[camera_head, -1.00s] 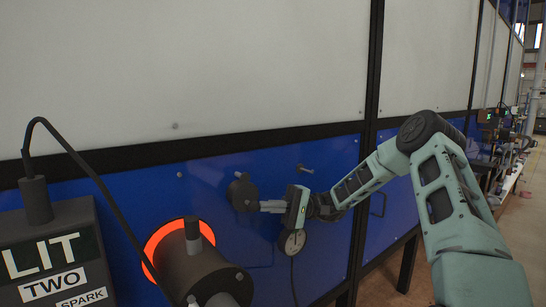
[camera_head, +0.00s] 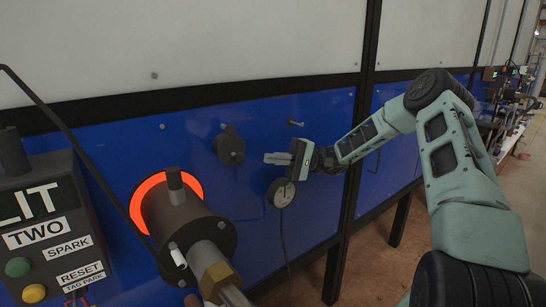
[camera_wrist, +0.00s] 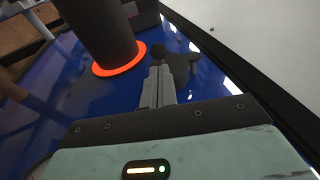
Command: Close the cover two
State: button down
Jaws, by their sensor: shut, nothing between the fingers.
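A small dark round cover (camera_head: 229,146) with a short knob at its top sits against the blue panel; it looks flat on the panel, and no opening shows around it. It also shows in the wrist view (camera_wrist: 181,66), just beyond the fingertips. My gripper (camera_head: 267,158) is shut and empty, to the right of the cover with a small gap between them. Its closed fingers (camera_wrist: 157,84) point toward the cover in the wrist view. The burner labelled two has a dark cylinder (camera_head: 185,222) with a glowing orange ring (camera_head: 149,190) around its base.
A control box (camera_head: 45,225) reading "LIT", "TWO", "SPARK" and "RESET" stands at the left. A round gauge (camera_head: 282,192) with a cable hangs below my gripper. A small peg (camera_head: 295,123) sticks out of the blue panel (camera_head: 300,235) above my gripper.

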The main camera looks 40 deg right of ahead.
jog(key=b+v, duration=0.2)
jog(key=v, duration=0.6)
jog(key=shift+d+b, duration=0.35)
jog(key=shift+b, duration=0.05)
